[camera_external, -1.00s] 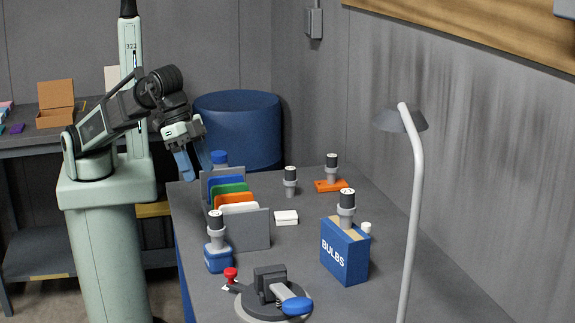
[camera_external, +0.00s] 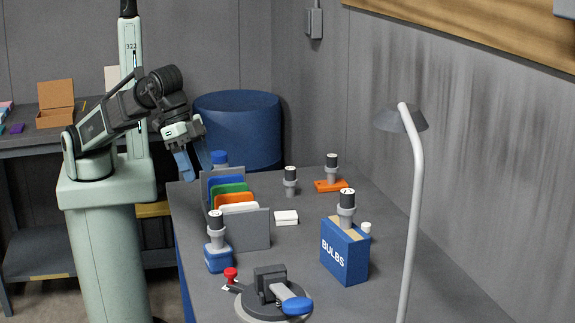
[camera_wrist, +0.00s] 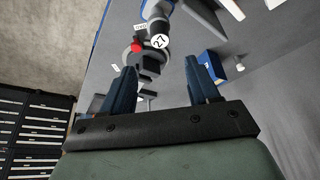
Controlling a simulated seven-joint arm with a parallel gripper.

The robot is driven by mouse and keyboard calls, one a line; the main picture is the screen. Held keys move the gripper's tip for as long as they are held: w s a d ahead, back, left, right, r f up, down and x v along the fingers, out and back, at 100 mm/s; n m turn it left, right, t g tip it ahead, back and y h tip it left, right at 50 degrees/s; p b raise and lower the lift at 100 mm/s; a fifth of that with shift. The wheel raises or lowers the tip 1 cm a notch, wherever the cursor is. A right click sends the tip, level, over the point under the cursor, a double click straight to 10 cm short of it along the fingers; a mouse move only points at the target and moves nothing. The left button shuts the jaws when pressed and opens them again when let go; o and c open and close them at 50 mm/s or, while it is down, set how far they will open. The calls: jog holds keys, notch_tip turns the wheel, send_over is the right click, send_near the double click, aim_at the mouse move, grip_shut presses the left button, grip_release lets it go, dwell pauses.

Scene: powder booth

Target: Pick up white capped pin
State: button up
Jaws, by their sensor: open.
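A small white cap (camera_external: 366,227), probably the white capped pin, shows just right of the blue BULBS box (camera_external: 345,255). Its lower part is partly hidden by the box in the outside view. In the wrist view the white cap (camera_wrist: 240,66) stands on the grey table, right of the box (camera_wrist: 212,66). My gripper (camera_external: 197,168) is open and empty, with blue fingers pointing down near the table's far left edge. It is well away from the cap. The open fingers (camera_wrist: 160,70) also show in the wrist view.
A file rack (camera_external: 258,230), a dark round clamp-like device with a red knob (camera_external: 230,275), several dark-topped grey posts (camera_external: 290,180) and a white box (camera_external: 286,217) stand on the table. A lamp (camera_external: 412,200) rises at the right. The table's front right is clear.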

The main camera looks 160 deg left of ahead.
jog(key=shift+c, duration=0.2)
jog(key=n+g+h, duration=0.3)
jog(key=n, duration=0.6)
send_over(367, 224)
jog(key=shift+f, duration=4.55)
jog(key=f, duration=0.8)
jog(key=shift+s+d, duration=0.1)
jog(key=shift+s, duration=0.15)
jog(key=shift+w+f, duration=0.15)
jog(key=shift+f, duration=1.25)
jog(key=shift+w+f, duration=0.15)
jog(key=shift+f, duration=1.2)
jog(key=shift+c, duration=0.5)
